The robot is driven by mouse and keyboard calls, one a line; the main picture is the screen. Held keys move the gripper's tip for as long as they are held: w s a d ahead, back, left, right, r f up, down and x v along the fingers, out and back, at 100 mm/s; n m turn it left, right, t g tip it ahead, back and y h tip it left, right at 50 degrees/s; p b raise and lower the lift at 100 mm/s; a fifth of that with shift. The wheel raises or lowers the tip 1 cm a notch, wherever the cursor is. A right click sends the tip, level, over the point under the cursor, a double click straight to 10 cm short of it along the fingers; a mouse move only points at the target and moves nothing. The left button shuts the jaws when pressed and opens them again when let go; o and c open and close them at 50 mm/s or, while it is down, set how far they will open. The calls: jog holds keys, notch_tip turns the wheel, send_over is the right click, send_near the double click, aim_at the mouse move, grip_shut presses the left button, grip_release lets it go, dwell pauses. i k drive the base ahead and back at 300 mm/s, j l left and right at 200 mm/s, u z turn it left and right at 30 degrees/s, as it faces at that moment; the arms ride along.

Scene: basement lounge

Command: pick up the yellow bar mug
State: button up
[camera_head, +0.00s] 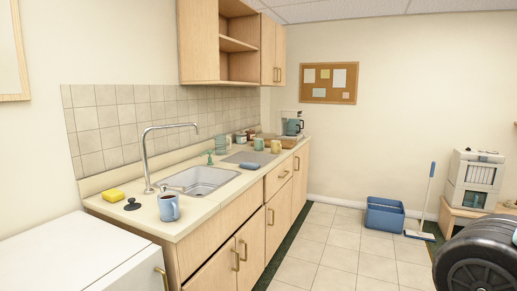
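The yellow mug (276,146) stands upright on the far part of the counter (222,203), near its front edge. It looks small and pale yellow from here. A green mug (259,144) stands close to its left. No fingers of my gripper show in this view. I cannot see whether it is open or holds anything.
A blue mug (169,208), a black stopper (132,205) and a yellow sponge (113,195) are near the sink (200,180). A folded blue cloth (249,166) lies before the yellow mug.

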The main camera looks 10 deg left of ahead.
aim_at(276, 146)
jog(key=i+j+u, duration=0.15)
jog(key=i+u, duration=0.75)
jog(key=i, duration=0.05)
